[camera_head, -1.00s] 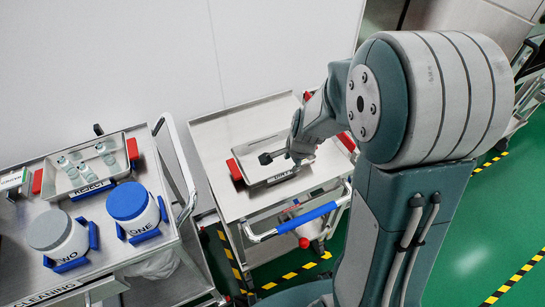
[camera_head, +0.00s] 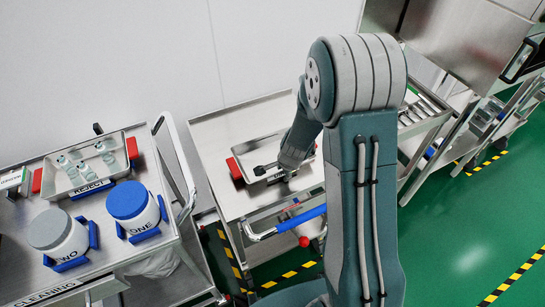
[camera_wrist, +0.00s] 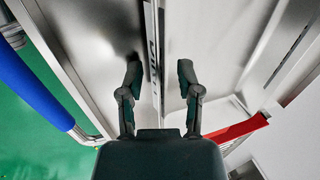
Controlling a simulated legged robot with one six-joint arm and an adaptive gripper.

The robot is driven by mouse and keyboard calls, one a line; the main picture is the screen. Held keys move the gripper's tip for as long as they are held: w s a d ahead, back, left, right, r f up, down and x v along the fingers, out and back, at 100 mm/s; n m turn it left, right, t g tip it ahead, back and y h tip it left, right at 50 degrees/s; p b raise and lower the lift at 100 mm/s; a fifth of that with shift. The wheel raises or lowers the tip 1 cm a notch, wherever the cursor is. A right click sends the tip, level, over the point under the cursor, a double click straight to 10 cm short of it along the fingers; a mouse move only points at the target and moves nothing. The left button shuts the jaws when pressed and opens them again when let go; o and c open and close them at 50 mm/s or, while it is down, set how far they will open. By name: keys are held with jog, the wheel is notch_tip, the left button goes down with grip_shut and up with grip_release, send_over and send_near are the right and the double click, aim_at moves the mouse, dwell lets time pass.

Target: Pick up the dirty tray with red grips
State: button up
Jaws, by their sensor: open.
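The dirty tray (camera_head: 256,152) is a shallow metal tray on the middle cart, with a dark-lettered label on its front wall. One red grip (camera_head: 234,168) shows at its left end; my arm hides much of the right end. My gripper (camera_wrist: 159,67) is open, its two fingers on either side of the tray's labelled wall (camera_wrist: 153,50) in the wrist view. I cannot tell whether either finger touches the wall. A red grip (camera_wrist: 240,129) is at lower right there. In the head view, a dark finger (camera_head: 264,169) shows over the tray's inside.
The middle cart's blue handle (camera_head: 301,219) runs in front of the tray. The left cart holds a reject tray (camera_head: 65,185) with small bottles, a blue-lidded jar (camera_head: 133,208) and a grey-lidded jar (camera_head: 56,234). A wall stands close behind both carts.

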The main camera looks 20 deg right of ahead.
jog(key=shift+w+f, duration=0.1)
jog(key=shift+f, duration=0.1)
grip_shut()
jog(key=shift+r, duration=0.1)
